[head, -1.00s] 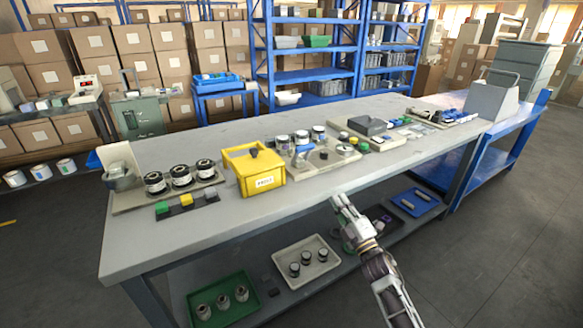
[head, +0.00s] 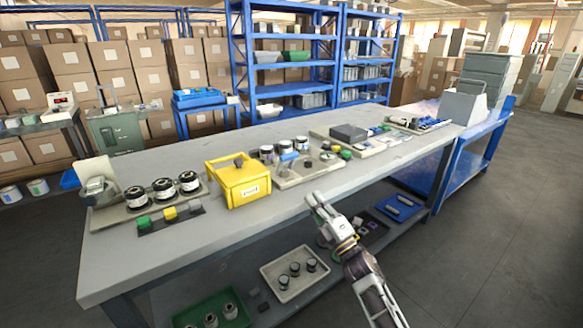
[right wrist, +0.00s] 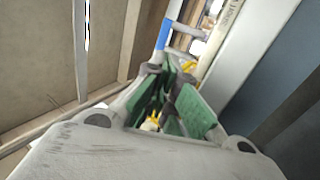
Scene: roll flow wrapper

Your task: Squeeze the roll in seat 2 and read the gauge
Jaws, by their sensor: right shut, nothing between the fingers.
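Three dark rolls with white bands stand in a row on a light tray at the left of the bench: left roll (head: 135,198), middle roll (head: 163,190), right roll (head: 189,182). Three more rolls (head: 284,147) stand on a board behind the yellow box. I cannot read any seat numbers, so I cannot tell which roll is in seat 2. No gauge reading is legible. My right gripper (head: 316,200) is shut and empty by the bench's front edge, apart from every roll. Its green-padded fingers (right wrist: 165,110) show in the right wrist view. My left gripper is not in view.
A yellow box (head: 240,187) stands between the two roll groups. Green, yellow and grey blocks (head: 170,214) lie in front of the left tray. A grey block (head: 348,133) stands further right. The lower shelf holds a white tray (head: 268,272). The bench's front strip is clear.

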